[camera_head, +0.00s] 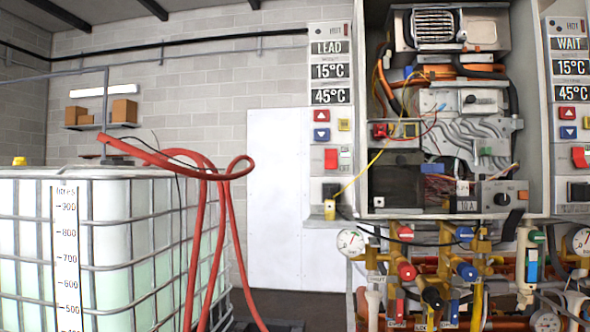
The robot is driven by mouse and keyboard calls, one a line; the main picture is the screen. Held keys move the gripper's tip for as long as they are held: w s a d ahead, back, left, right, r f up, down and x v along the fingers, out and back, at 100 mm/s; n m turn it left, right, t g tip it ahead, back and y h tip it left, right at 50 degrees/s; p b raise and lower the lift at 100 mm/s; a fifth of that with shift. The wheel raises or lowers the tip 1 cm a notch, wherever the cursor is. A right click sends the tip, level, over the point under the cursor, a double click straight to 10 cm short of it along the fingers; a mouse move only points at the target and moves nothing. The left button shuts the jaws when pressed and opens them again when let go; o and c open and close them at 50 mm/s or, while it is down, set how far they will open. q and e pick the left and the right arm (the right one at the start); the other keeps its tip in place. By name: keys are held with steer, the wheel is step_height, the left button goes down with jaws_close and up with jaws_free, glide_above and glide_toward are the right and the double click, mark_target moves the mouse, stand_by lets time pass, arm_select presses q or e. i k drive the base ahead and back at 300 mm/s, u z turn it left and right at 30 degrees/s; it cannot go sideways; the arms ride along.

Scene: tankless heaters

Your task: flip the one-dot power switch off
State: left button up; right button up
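Two heater control panels show. Neither of my grippers is in view.
An open heater cabinet (545,80) with bare wiring stands between the panels. Valves, gauges and pipes (450,270) crowd below it. A caged white tank (110,240) with red hoses (200,200) stands at left.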

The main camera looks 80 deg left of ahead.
mark_target(331, 154)
steer(key=u, duration=0.25)
steer(key=k, duration=0.65)
steer(key=u, duration=1.5)
steer(key=i, duration=0.4)
steer(key=u, duration=0.1)
